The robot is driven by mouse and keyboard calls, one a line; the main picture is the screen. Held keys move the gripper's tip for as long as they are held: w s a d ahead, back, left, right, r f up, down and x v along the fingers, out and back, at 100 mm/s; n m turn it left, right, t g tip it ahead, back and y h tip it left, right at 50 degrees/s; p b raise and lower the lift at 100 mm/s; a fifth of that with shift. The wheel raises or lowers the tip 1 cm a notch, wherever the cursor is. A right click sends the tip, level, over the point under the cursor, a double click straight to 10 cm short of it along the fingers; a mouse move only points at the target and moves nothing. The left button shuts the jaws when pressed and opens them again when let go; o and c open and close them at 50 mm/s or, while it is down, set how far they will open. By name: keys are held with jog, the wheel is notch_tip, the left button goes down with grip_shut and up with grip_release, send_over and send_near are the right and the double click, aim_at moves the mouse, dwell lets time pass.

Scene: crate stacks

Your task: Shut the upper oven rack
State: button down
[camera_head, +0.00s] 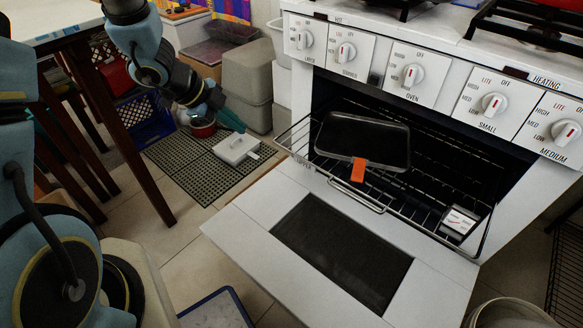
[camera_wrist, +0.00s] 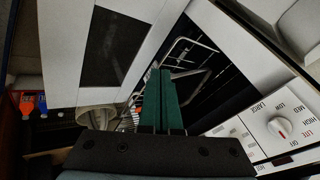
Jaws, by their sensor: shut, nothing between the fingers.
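The oven rack (camera_head: 358,199) is a wire grid pulled out of the oven over the lowered door, with its front handle bar beyond the opening. I cannot tell whether a second rack lies below. A black pan (camera_head: 375,138) with an orange tag (camera_head: 358,170) sits on it, and a small white thermometer (camera_head: 459,222) is at its right. My gripper (camera_head: 238,126) is left of the rack, apart from it. In the wrist view its green fingers (camera_wrist: 162,100) are together and empty, with rack wires (camera_wrist: 195,52) behind them.
The white oven door (camera_head: 250,225) lies open with a dark window, blocking the space before the oven. Knobs (camera_head: 413,74) line the front above. A wooden table (camera_head: 110,110) stands left. A white box (camera_head: 236,148) lies on a dark floor mat (camera_head: 190,165).

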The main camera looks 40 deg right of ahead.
jog(key=s+d+f+m+g, duration=0.2)
jog(key=s+f+m+g, duration=0.1)
jog(key=s, duration=0.2)
jog(key=b, duration=0.3)
send_near(302, 163)
notch_tip(302, 163, down, 4)
jog(key=s+a, duration=0.1)
jog(key=s, duration=0.1)
jog(key=shift+w+d+f, duration=0.1)
jog(key=shift+w+d, duration=0.05)
jog(key=shift+d, duration=0.85)
jog(key=shift+w+d, duration=0.15)
jog(key=shift+d, duration=0.8)
